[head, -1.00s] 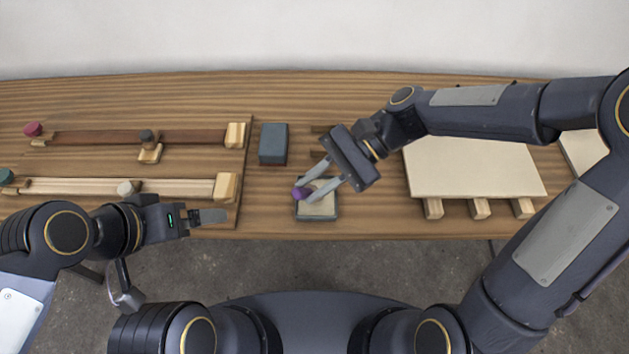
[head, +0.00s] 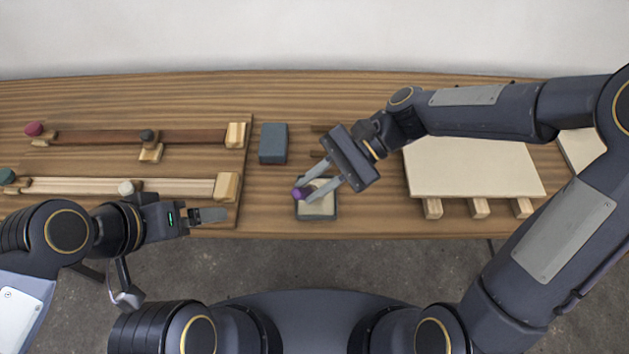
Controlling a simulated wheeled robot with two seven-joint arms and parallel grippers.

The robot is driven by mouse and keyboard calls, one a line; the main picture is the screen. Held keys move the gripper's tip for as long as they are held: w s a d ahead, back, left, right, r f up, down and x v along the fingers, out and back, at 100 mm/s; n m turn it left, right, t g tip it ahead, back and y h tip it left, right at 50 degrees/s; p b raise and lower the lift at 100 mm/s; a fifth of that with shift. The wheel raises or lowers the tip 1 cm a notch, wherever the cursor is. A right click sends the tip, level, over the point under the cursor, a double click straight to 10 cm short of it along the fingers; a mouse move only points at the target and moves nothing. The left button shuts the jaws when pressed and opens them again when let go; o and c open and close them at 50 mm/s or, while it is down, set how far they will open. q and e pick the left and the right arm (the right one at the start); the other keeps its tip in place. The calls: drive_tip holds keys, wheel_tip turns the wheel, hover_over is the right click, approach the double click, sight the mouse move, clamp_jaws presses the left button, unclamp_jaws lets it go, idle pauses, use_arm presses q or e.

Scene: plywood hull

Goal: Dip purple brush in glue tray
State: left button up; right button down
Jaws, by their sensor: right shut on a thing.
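The purple brush (head: 299,194) shows as a small purple knob between the fingertips of my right gripper (head: 306,193), which is shut on it. The glue tray (head: 318,214) is a small dark-rimmed tray with a pale cream inside, near the front edge of the bench. The brush is over the tray's upper left part. Its lower end is hidden, so I cannot tell whether it touches the glue. My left gripper (head: 208,215) is over the bench's front edge, left of the tray, with its fingers seen edge-on.
A dark grey block (head: 273,144) stands behind the tray. Clamps with wooden bars (head: 130,187) lie on a board at left. A pale plywood panel (head: 475,166) rests on wooden strips at right. Bare bench lies between the board and the tray.

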wheel_tip(320, 180, up, 7)
drive_tip(key=p, duration=0.7)
idle(0.9)
